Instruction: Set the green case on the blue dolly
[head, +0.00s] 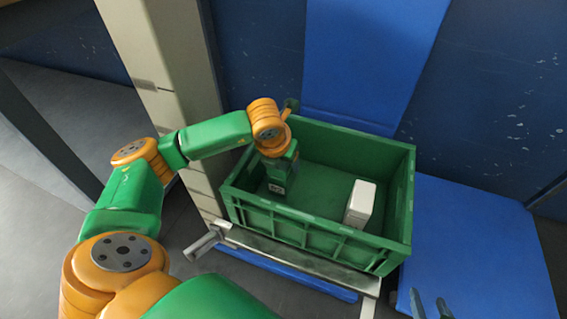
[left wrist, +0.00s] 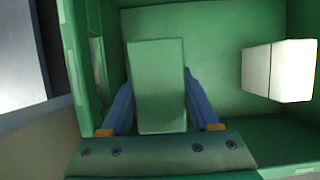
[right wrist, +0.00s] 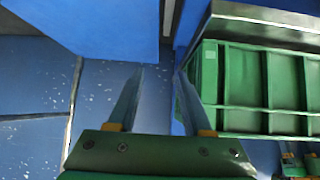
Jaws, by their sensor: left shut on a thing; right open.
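The green case (left wrist: 157,85) is a small box between the two fingers of my left gripper (left wrist: 158,100), which is shut on it. In the head view, my left gripper (head: 279,172) reaches down into the left part of a large green crate; the case is mostly hidden there by the gripper and arm. A flat blue platform (head: 485,245), which looks like the blue dolly, lies low to the right of the crate. My right gripper (right wrist: 160,85) is open and empty; its fingertips (head: 431,306) show at the lower edge of the head view, over the platform.
The green crate (head: 325,239) rests on a pale metal stand (head: 300,255). A white box (head: 360,204) stands in its right part and also shows in the left wrist view (left wrist: 280,71). A beige post (head: 160,60) stands left of the crate. A blue panel (head: 370,55) rises behind.

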